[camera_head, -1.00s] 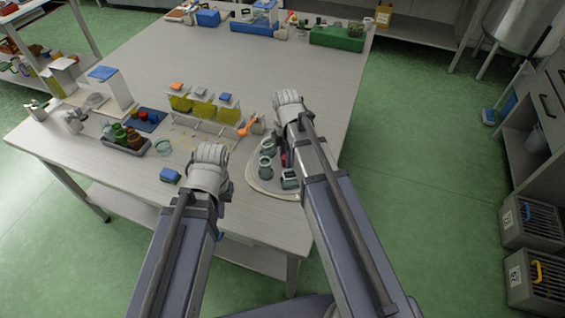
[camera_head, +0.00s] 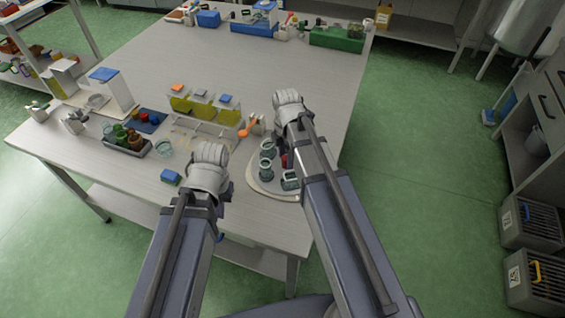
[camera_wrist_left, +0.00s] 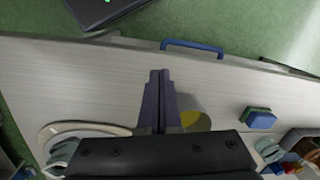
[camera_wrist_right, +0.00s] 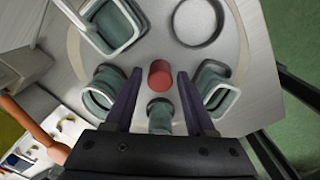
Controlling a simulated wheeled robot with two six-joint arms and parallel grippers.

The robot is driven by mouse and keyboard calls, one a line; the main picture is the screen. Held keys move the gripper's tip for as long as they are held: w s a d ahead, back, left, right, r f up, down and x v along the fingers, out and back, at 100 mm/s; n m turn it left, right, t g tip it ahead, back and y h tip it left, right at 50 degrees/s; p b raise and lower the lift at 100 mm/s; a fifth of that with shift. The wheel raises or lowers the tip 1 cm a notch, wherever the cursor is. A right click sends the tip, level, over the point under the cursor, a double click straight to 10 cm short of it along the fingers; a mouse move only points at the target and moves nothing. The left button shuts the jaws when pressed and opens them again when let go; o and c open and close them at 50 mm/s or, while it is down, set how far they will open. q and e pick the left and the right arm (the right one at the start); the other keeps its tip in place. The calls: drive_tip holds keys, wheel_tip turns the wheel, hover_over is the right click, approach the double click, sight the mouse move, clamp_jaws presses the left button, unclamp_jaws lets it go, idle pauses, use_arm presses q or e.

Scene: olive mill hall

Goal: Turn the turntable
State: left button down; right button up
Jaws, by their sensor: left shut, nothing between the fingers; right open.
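The turntable is a pale round board with its rim (camera_head: 262,190) near the table's front right corner. It also shows in the right wrist view (camera_wrist_right: 230,25) and partly in the left wrist view (camera_wrist_left: 62,128). Teal square-mouthed vessels (camera_wrist_right: 112,28) stand around a red upright knob (camera_wrist_right: 159,75) on it. My right gripper (camera_wrist_right: 160,78) is open over the turntable, with a finger on each side of the knob and visible gaps. My left gripper (camera_wrist_left: 160,74) is shut and empty above the table near the front edge, left of the turntable in the head view.
A blue sponge-like block (camera_head: 170,176) and a tray of small jars (camera_head: 128,143) lie left of my left gripper. A rack with yellow-filled containers (camera_head: 204,108) stands behind. A blue handle (camera_wrist_left: 193,47) sits at the table's front edge. The table's far middle is clear.

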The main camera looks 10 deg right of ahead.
wheel_tip(320, 180, up, 8)
drive_tip(key=p, duration=0.6)
drive_tip(key=shift+f+p, duration=0.25)
drive_tip(key=shift+p, duration=0.1)
drive_tip(key=shift+f, duration=0.1)
